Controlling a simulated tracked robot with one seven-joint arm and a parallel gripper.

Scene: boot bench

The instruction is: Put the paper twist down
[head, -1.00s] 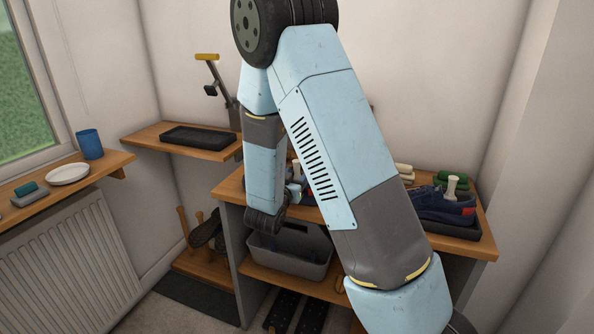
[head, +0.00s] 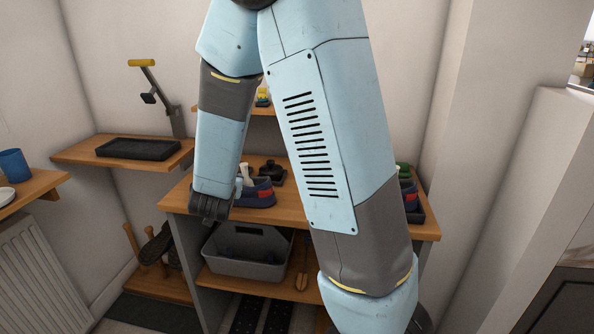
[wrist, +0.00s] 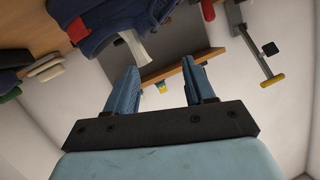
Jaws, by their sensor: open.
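My gripper (wrist: 160,66) is open in the wrist view, with nothing held between its two blue fingers. In the head view my arm reaches down to the bench top, and the fingers cannot be made out there. A pale white piece, which looks like the paper twist (wrist: 132,47), sticks out of a dark blue shoe (wrist: 97,30) in the wrist view, apart from the fingers and to their upper left. In the head view a white piece (head: 244,172) stands upright at the blue and red shoe (head: 260,193), just right of my wrist. Its lower part is hidden.
The wooden bench (head: 292,211) carries more shoes, partly behind my arm. A grey bin (head: 245,268) sits on its lower shelf. A black tray (head: 138,149) lies on the left shelf. A small upper shelf (wrist: 182,68) is beyond the fingers.

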